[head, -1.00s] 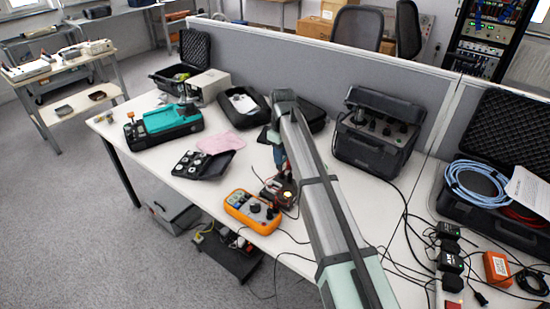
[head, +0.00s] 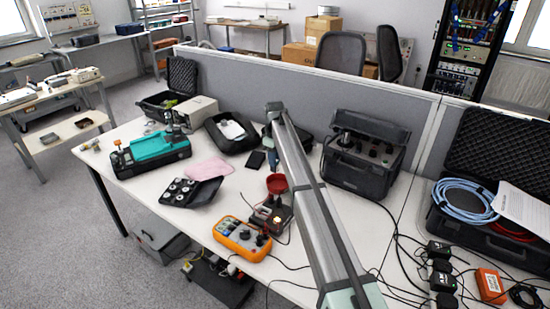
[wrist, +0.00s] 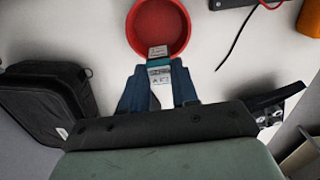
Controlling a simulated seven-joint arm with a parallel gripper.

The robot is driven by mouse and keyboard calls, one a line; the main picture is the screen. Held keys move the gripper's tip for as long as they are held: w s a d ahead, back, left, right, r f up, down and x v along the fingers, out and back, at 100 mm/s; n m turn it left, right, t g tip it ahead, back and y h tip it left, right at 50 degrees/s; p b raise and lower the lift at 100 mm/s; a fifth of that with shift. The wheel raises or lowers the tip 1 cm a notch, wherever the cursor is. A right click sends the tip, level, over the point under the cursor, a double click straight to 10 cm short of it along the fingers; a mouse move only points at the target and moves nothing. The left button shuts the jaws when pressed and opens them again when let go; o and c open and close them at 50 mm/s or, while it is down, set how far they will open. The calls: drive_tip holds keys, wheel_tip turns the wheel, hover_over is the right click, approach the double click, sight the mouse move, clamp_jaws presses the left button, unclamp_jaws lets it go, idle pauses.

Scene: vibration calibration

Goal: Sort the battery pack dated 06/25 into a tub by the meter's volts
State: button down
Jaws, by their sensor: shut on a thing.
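My gripper (wrist: 159,72) is shut on a small battery pack (wrist: 159,75) with a teal end and a pale printed label; the date is too small to read. In the wrist view the pack's far end lies at the near rim of the red tub (wrist: 183,42); I cannot tell how high above it. The tub's visible inside looks empty. In the head view the red tub (head: 277,183) stands left of my arm, and my arm mostly hides the gripper. The orange meter (head: 242,238) lies nearer the front edge; its reading is not legible.
A dark device with a small light (head: 272,214) sits between tub and meter. A black tray of round parts (head: 190,191), a pink cloth (head: 209,168) and a teal instrument (head: 160,147) are to the left. A large black case (head: 366,150) stands right, with loose cables nearby.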

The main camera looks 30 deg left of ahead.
drive_tip(key=shift+f, duration=2.7)
drive_tip(key=c, duration=0.8)
unclamp_jaws()
drive_tip(key=shift+r, duration=4)
